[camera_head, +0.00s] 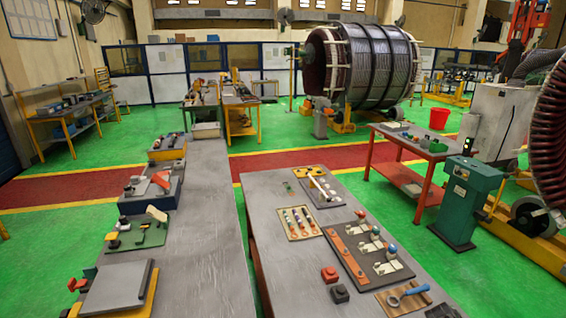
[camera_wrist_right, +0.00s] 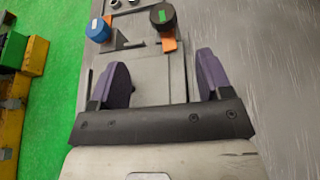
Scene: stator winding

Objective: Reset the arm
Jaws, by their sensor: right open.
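My right gripper (camera_wrist_right: 162,76) shows in the right wrist view, with two dark purple fingers spread wide apart. It is open, and nothing is held between the fingers. Beyond and between them is a grey plate or fixture (camera_wrist_right: 152,85) on the grey table surface. A blue round knob (camera_wrist_right: 98,30) and a dark round cap (camera_wrist_right: 164,17) with a green mark lie past the fingertips. Neither arm shows in the head view, and my left gripper is in no view.
In the head view, a long grey bench (camera_head: 195,215) carries fixtures along its left edge. A second grey table (camera_head: 285,265) holds tool boards. A red cart (camera_head: 412,150) and a green cabinet (camera_head: 467,200) stand at the right. Green floor is open between them.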

